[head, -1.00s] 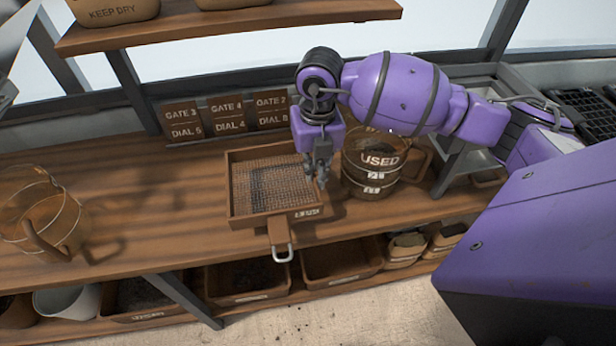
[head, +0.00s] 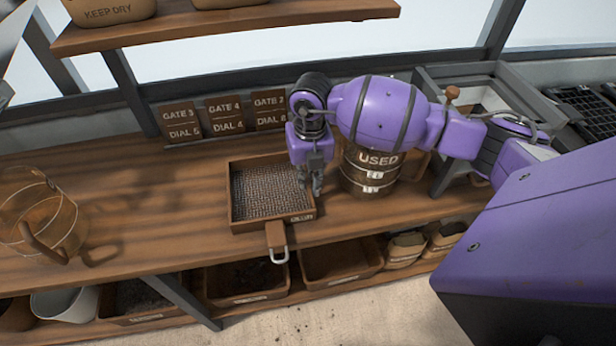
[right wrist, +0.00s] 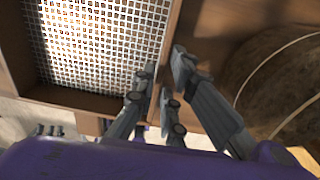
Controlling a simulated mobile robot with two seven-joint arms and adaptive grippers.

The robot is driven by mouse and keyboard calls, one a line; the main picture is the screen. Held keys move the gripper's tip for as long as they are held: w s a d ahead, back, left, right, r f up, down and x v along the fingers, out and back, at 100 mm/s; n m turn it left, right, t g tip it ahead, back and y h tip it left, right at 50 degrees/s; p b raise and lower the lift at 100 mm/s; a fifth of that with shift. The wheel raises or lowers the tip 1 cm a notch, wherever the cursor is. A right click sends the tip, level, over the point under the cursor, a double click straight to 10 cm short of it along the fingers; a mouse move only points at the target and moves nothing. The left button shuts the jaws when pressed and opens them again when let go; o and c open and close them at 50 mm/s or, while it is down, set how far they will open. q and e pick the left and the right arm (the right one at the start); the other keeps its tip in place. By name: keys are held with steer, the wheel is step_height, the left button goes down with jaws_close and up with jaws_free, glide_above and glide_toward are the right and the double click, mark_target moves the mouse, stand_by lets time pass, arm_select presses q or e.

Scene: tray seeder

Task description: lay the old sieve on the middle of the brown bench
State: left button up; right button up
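The old sieve (head: 233,205) is a square wooden frame with a wire mesh, lying about flat over the middle of the brown bench (head: 140,205). Its short handle (head: 276,236) points to the front, and a metal loop hangs past the bench's front edge. A small label on its front wall is too small to read. My right gripper (head: 311,184) is at the sieve's right wall. In the right wrist view, its fingers (right wrist: 163,70) stand on both sides of that wall (right wrist: 171,35), close against it. My left gripper is not in view.
A dark "USED" tub (head: 370,180) stands just right of my right gripper. Gate and dial signs (head: 227,115) line the back. Bins (head: 247,280) sit on the shelf below. The bench between bucket and sieve is clear.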

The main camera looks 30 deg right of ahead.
steer(key=shift+o, duration=0.9)
steer(key=shift+r, duration=0.2)
step_height(320, 180, up, 12)
steer(key=shift+d, duration=0.15)
